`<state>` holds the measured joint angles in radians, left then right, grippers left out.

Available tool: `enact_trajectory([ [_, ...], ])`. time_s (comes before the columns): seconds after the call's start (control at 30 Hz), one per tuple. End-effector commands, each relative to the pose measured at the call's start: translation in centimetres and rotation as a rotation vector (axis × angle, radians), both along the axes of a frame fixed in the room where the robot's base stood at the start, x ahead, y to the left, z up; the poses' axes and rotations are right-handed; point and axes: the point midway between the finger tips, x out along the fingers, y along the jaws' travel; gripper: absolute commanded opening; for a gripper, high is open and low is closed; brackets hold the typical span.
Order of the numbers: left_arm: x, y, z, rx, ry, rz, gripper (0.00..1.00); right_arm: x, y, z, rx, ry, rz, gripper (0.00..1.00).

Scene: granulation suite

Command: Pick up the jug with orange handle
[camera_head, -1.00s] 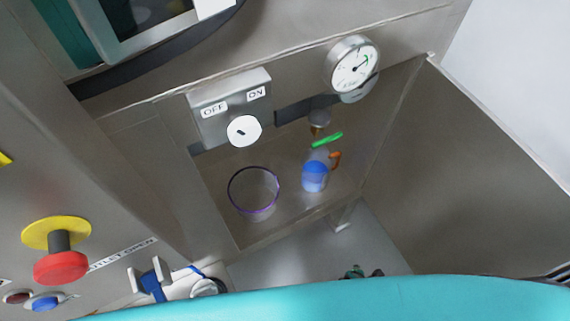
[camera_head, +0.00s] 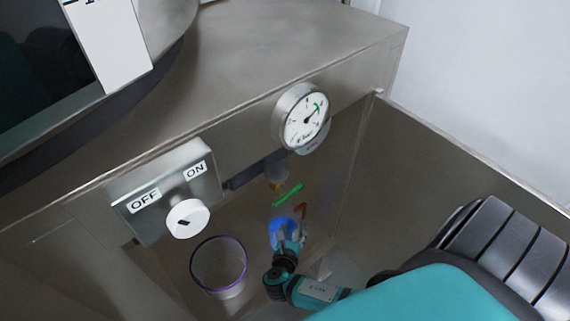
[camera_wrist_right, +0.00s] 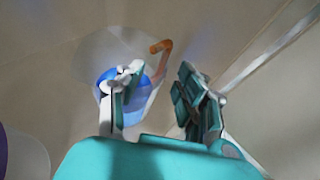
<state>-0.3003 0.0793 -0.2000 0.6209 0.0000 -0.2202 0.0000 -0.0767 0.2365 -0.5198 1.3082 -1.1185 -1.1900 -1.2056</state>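The jug (camera_head: 275,226) is clear with blue contents and an orange handle (camera_head: 302,214). It stands on the steel shelf under the valve, and its lower part is hidden behind my right gripper (camera_head: 288,241). In the right wrist view the jug (camera_wrist_right: 90,60) is at upper left and its handle (camera_wrist_right: 161,47) points toward the gap between the fingers. My right gripper (camera_wrist_right: 160,80) is open, with one finger overlapping the jug in the picture and the other right of the handle. Whether it touches the jug I cannot tell. My left gripper is out of view.
A clear container with a purple rim (camera_head: 218,240) stands left of the jug. A green-handled valve (camera_head: 288,195) is just above the jug. An OFF/ON switch box (camera_head: 165,190) and a gauge (camera_head: 303,118) are above, on the recess front. A steel wall closes the right side.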

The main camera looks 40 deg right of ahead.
Motion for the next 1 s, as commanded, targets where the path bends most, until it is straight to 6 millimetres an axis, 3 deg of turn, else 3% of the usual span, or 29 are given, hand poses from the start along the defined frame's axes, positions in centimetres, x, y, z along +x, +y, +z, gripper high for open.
enact_trajectory([
  [0.33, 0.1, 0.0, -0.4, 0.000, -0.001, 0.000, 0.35, 2.6, -3.4, -1.8, -0.001, -0.002, -0.001, 0.36],
  [0.63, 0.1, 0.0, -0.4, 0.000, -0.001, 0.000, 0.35, 3.0, -3.8, -2.0, 0.001, 0.000, 0.000, 0.36],
  [0.93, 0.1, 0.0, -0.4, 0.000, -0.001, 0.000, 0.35, 2.9, -3.8, -2.0, 0.000, 0.000, -0.001, 0.00],
  [1.0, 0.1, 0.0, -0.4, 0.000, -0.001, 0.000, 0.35, 2.9, -3.8, -2.0, 0.000, 0.000, -0.001, 0.00],
])
